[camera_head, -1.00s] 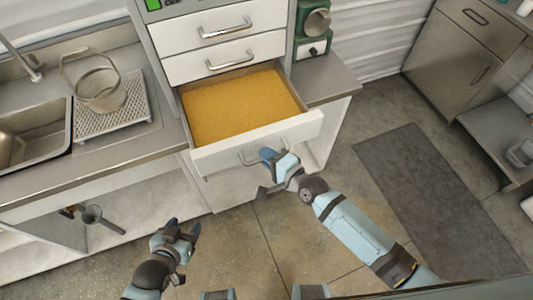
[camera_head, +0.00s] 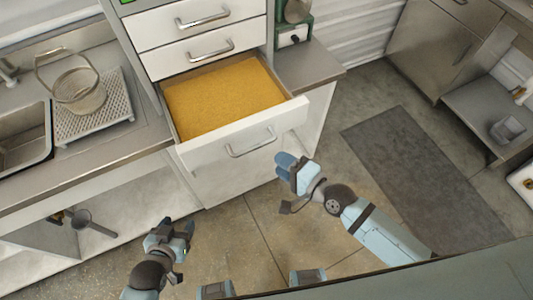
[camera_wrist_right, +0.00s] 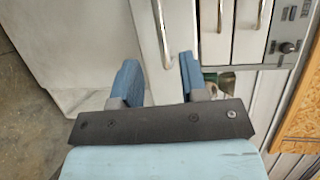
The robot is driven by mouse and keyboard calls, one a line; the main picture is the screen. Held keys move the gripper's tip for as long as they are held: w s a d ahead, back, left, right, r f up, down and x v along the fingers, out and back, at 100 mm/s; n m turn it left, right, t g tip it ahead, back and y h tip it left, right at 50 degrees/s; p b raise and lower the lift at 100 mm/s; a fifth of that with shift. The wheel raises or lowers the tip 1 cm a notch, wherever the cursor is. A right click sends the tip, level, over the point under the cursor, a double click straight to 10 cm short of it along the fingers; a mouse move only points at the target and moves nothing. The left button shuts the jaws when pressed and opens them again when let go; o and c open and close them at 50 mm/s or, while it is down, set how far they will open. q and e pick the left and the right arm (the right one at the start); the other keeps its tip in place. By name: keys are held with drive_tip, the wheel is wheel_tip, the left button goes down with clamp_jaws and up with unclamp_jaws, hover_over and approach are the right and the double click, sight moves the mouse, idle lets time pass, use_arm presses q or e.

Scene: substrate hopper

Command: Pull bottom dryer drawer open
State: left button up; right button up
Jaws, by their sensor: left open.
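The bottom dryer drawer (camera_head: 205,152) is pulled out from under two shut drawers. It holds a bed of yellow granular material (camera_head: 225,97). Its bar handle (camera_head: 251,142) is on the white front panel. My right gripper (camera_head: 288,167) is to the right of and below this handle in the head view, apart from it. In the right wrist view its two blue fingers (camera_wrist_right: 158,80) are spread with nothing gripped, and a handle bar (camera_wrist_right: 161,35) shows beyond them. My left gripper (camera_head: 178,234) is open and empty, low over the floor.
The two shut drawers (camera_head: 195,38) have bar handles. A sink (camera_head: 22,130) and a mesh basket (camera_head: 80,92) on a perforated tray are at left. A grey mat (camera_head: 425,175) lies on the floor at right. Open floor surrounds the grippers.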

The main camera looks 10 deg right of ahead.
drive_tip(key=v, duration=0.3)
drive_tip(key=shift+s+d, duration=0.25)
idle(0.4)
drive_tip(key=s+d+f+n+g+h+p, duration=0.1)
drive_tip(key=s+d+f+n+h, duration=0.5)
drive_tip(key=n, duration=0.7)
drive_tip(key=shift+s+d+f+n+h+p, duration=0.35)
drive_tip(key=shift+d+f+h, duration=0.25)
drive_tip(key=shift+d+f, duration=0.2)
idle(0.8)
